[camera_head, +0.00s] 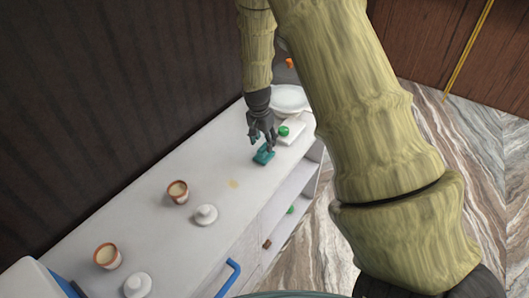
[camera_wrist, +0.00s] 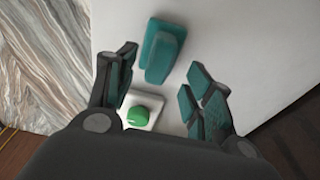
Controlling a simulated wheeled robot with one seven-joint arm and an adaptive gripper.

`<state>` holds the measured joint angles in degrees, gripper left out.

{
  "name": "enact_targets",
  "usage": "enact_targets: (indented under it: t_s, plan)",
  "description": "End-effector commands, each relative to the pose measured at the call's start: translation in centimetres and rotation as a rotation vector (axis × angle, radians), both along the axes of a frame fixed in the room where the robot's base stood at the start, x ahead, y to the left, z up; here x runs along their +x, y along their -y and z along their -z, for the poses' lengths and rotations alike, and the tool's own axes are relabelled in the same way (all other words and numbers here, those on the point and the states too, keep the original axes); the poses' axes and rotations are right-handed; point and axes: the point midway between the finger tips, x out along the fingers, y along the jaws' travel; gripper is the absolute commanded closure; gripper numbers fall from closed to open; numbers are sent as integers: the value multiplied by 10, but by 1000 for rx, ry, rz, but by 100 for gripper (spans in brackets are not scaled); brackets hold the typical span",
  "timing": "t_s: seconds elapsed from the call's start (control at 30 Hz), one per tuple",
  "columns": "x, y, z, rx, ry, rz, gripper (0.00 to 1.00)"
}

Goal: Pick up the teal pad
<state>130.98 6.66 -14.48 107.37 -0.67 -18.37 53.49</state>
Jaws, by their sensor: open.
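The teal pad (camera_head: 263,155) lies on the white counter (camera_head: 222,165), below my gripper in the head view. In the wrist view the teal pad (camera_wrist: 162,52) is a block with a raised bar on it, near the top middle. My gripper (camera_head: 262,143) is above the pad in the head view and partly covers it. The pad shows just beyond the fingertips, and contact cannot be told.
A green ball-like item (camera_head: 284,131) sits on a white block near the pad; the green item (camera_wrist: 138,116) shows between the fingers. A white plate (camera_head: 290,98) is behind. Clay cups (camera_head: 178,191) and white lidded pieces (camera_head: 206,215) stand nearer.

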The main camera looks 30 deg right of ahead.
Motion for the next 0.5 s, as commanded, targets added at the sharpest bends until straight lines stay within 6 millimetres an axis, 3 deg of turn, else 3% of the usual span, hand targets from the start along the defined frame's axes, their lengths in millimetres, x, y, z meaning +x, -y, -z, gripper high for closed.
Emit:
enact_targets:
  t_s: [0.5]
  plan:
    - [-1, 4, 40, 0, 0, 2, 48]
